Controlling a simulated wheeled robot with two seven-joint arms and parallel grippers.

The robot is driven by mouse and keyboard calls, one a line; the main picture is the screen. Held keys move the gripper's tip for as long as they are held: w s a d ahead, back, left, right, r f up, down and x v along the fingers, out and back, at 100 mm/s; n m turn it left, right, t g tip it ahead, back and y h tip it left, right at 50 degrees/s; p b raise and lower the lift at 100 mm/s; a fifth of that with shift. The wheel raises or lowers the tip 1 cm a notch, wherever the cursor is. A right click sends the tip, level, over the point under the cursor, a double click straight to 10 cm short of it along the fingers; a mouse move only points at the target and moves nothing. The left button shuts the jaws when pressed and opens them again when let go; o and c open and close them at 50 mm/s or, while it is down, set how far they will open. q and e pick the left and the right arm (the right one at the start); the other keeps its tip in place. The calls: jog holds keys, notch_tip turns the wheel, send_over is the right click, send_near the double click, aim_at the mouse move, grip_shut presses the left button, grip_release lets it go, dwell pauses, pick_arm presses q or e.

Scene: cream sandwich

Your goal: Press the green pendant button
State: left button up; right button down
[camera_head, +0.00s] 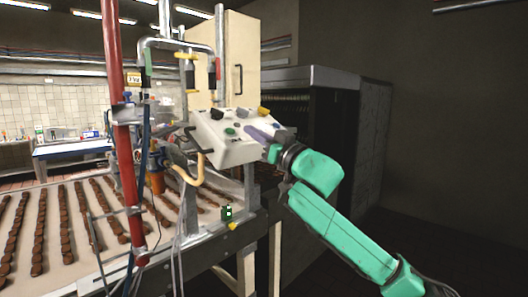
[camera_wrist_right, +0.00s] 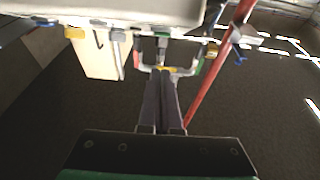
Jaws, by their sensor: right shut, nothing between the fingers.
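The pendant (camera_head: 222,149) is a white, tilted control box with several coloured knobs and buttons. The green button (camera_head: 230,131) is a low green disc on its face. My right gripper (camera_head: 248,129) reaches in from the right, over the panel, with its fingertips just right of the green button. I cannot tell whether the fingertips touch the panel. In the right wrist view the long dark fingers (camera_wrist_right: 162,76) lie together, shut and empty. The pendant's pale body (camera_wrist_right: 120,12) fills the top there, and I cannot make out the green button. My left gripper is not in view.
A red post (camera_head: 119,130) and metal pipes stand left of the pendant. A conveyor (camera_head: 85,236) carries rows of brown biscuits at lower left. A dark machine cabinet (camera_head: 335,118) stands behind my right arm. A cream cabinet (camera_head: 243,60) stands behind the pendant.

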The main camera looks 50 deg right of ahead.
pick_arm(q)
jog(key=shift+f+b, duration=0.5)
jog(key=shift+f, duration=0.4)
pick_arm(e)
jog(key=v, duration=0.4)
jog(key=shift+s+a+r, duration=0.15)
jog(key=shift+r, duration=0.1)
jog(key=shift+s+r, duration=0.1)
jog(key=shift+s, duration=0.05)
dwell(0.8)
